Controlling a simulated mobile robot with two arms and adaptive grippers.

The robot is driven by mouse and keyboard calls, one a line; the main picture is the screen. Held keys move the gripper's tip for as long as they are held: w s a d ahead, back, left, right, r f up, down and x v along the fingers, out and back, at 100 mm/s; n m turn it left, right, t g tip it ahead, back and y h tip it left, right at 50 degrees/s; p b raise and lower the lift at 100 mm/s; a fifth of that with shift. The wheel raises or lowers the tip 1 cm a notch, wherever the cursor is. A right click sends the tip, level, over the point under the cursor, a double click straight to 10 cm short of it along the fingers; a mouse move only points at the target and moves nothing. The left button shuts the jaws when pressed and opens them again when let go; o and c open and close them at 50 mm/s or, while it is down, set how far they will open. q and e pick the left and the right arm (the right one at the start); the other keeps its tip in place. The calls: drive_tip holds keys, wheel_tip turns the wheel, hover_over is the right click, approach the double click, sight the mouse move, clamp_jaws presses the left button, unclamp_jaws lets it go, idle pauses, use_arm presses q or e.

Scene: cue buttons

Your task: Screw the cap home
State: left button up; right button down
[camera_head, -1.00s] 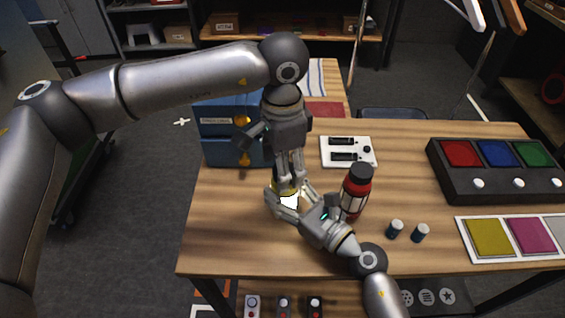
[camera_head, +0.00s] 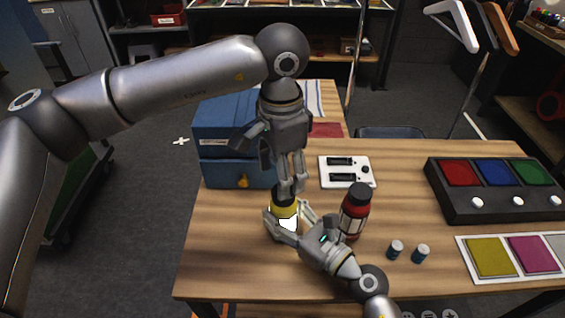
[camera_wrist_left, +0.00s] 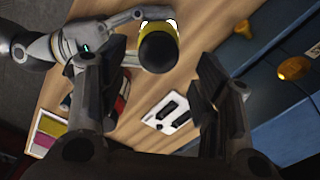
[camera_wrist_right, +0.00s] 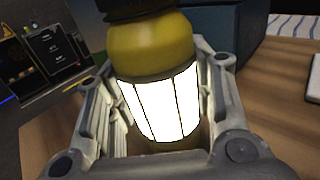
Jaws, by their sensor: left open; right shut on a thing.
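A yellow bottle (camera_head: 289,208) with a white label and a dark cap (camera_head: 281,190) stands near the table's left front. My right gripper (camera_head: 287,222) is shut around the bottle's body. The right wrist view shows the yellow bottle (camera_wrist_right: 152,45) and its bright label between the fingers, with the cap cut off at the top edge. My left gripper (camera_head: 291,187) points down just above the cap. In the left wrist view its jaws are spread and empty, and the cap (camera_wrist_left: 158,50) shows beyond them, apart from the fingers. The cap looks seated on the bottle; its tightness cannot be told.
A red bottle (camera_head: 353,214) stands close to the right gripper. Two small vials (camera_head: 396,249) are to its right. A blue toolbox (camera_head: 222,173) is behind left, and a white panel (camera_head: 346,171) behind. A button box (camera_head: 490,207) and colour cards (camera_head: 491,257) are at right.

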use_arm(q)
drive_tip(key=n, duration=0.5)
drive_tip(key=shift+r+n, duration=0.25)
drive_tip(key=shift+n, duration=0.05)
drive_tip(key=n, duration=0.4)
drive_tip(key=shift+d+r, duration=0.1)
drive_tip(key=shift+r, duration=0.05)
drive_tip(key=n, duration=0.6)
drive_tip(key=shift+r, duration=0.25)
drive_tip(key=n, duration=0.4)
drive_tip(key=shift+w+r+n, duration=0.1)
drive_tip(key=shift+r+n, duration=0.1)
drive_tip(key=shift+n, duration=0.2)
drive_tip(key=n, duration=0.4)
drive_tip(key=shift+r+n, duration=0.15)
drive_tip(key=shift+n, duration=0.15)
drive_tip(key=n, duration=0.4)
drive_tip(key=shift+r, duration=0.2)
drive_tip(key=n, duration=0.5)
drive_tip(key=shift+d+r, duration=0.1)
drive_tip(key=shift+r, duration=0.05)
drive_tip(key=n, duration=0.5)
drive_tip(key=shift+r+n, duration=0.25)
drive_tip(key=shift+n, duration=0.05)
